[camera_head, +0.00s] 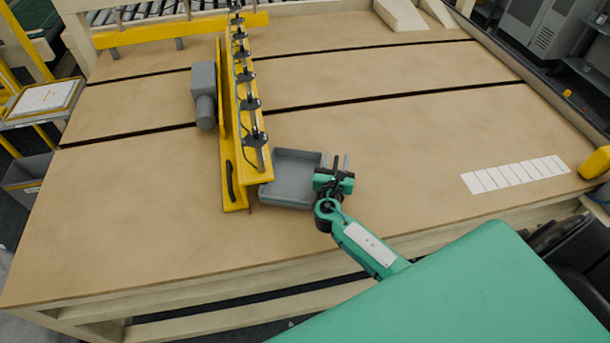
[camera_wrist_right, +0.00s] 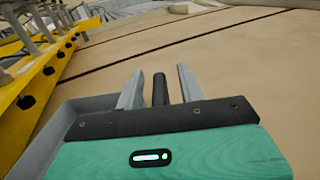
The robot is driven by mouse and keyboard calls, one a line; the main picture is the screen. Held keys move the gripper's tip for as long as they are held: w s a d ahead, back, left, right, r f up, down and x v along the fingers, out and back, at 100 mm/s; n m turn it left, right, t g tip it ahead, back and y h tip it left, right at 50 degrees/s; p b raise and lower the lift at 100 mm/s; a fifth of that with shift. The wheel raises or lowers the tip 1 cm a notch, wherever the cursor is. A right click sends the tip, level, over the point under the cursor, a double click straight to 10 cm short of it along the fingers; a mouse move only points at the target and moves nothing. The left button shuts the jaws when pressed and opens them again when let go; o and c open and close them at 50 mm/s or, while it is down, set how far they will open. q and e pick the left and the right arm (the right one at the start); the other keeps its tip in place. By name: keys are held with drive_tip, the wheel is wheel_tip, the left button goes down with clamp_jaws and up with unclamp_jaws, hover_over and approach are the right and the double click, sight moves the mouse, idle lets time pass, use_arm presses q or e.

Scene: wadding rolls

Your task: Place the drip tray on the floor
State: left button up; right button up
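The drip tray (camera_head: 290,193) is a shallow grey open box. It lies on the tan table beside the right edge of the yellow beam. My right gripper (camera_head: 340,161) is at the tray's right side, low over the table. In the right wrist view, its two fingers (camera_wrist_right: 160,88) stand apart with a dark upright rod between them and visible gaps on both sides. I cannot tell whether the rod belongs to the tray. The tray's grey wall (camera_wrist_right: 58,122) shows left of the gripper, which hides part of it. My left gripper is not in view.
A yellow beam (camera_head: 229,165) with a row of dark clamps (camera_head: 250,103) runs across the table. A grey motor (camera_head: 204,95) sits on its left. A white marked strip (camera_head: 515,175) lies at right. The table (camera_head: 130,210) is bare at front left. A grey bin (camera_head: 28,180) stands beyond its left edge.

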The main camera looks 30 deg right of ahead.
clamp_jaws()
drive_tip(key=shift+r, duration=0.15)
idle(0.4)
